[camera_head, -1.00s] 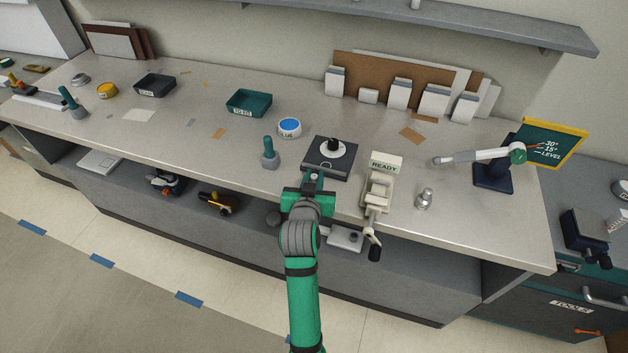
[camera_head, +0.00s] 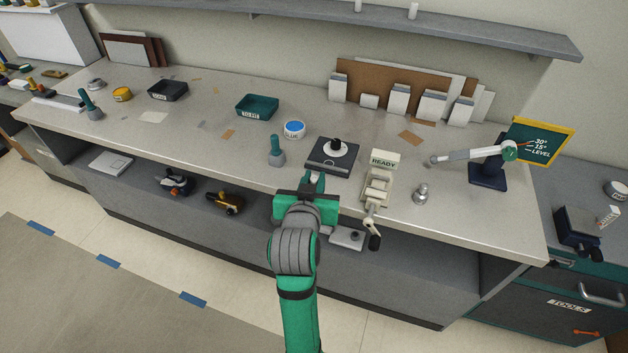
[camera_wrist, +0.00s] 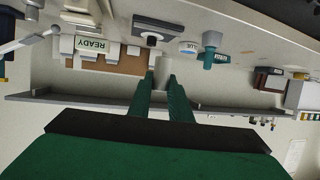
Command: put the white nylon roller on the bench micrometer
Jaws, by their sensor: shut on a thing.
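My gripper (camera_head: 314,182) is at the bench's front edge, in front of the black-based stand. In the wrist view its green fingers (camera_wrist: 165,92) are shut on a pale grey cylinder, which I take to be the white nylon roller (camera_wrist: 163,69). The roller is not clear in the head view. A cream device with a hand crank and a READY sign, apparently the bench micrometer (camera_head: 376,187), stands right of my gripper, apart from it. The READY sign (camera_wrist: 91,45) also shows in the wrist view.
The black-based stand (camera_head: 319,167) carries a white disc and dark knob. A green-handled tool (camera_head: 277,152), a blue-topped round tin (camera_head: 294,129) and a green tray (camera_head: 257,106) lie left. A metal piece (camera_head: 421,194) and a jointed-arm stand (camera_head: 487,172) are right. A shelf (camera_head: 450,35) hangs above.

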